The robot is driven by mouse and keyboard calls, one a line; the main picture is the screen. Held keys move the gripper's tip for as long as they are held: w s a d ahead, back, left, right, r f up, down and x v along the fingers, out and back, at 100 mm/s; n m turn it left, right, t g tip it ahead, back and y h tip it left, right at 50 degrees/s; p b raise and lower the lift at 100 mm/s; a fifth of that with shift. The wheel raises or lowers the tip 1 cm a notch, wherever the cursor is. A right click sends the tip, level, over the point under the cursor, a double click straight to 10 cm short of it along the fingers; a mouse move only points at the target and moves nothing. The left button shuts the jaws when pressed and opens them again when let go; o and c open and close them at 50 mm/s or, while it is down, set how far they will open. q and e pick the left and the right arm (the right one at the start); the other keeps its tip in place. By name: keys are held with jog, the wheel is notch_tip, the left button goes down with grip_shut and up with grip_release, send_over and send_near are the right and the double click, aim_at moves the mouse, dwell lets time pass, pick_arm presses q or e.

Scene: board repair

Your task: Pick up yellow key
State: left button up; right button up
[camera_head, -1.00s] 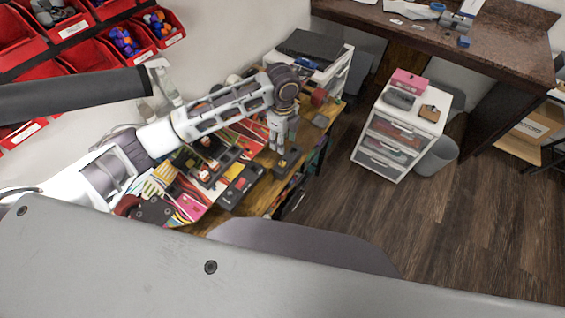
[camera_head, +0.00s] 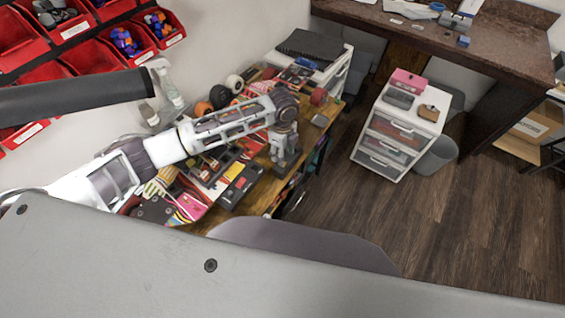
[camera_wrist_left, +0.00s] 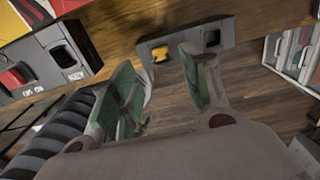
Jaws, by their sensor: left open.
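The yellow key (camera_wrist_left: 160,54) sits in the left slot of a small grey holder (camera_wrist_left: 185,44) in the left wrist view, at the edge of the wooden workbench. The holder's right slot is dark and looks empty. My left gripper (camera_wrist_left: 170,80) is open, with its green-padded fingers pointing at the holder and apart from the key. In the head view my left gripper (camera_head: 286,152) is over the bench's front edge by the holder, and the key is not discernible there. My right gripper is not in view.
A larger grey box (camera_wrist_left: 52,62) with a red part lies left of the holder. Boards and tools cover the wooden bench (camera_head: 262,195). A white drawer unit (camera_head: 398,130) stands to the right, with open floor (camera_head: 400,225) in front. Red bins (camera_head: 105,58) hang at upper left.

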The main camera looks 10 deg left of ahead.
pick_arm(q)
jog(key=shift+w+f+p, duration=0.1)
jog(key=shift+f+p, duration=0.4)
jog(key=shift+f, duration=2.1)
jog(key=shift+c, duration=0.2)
grip_shut()
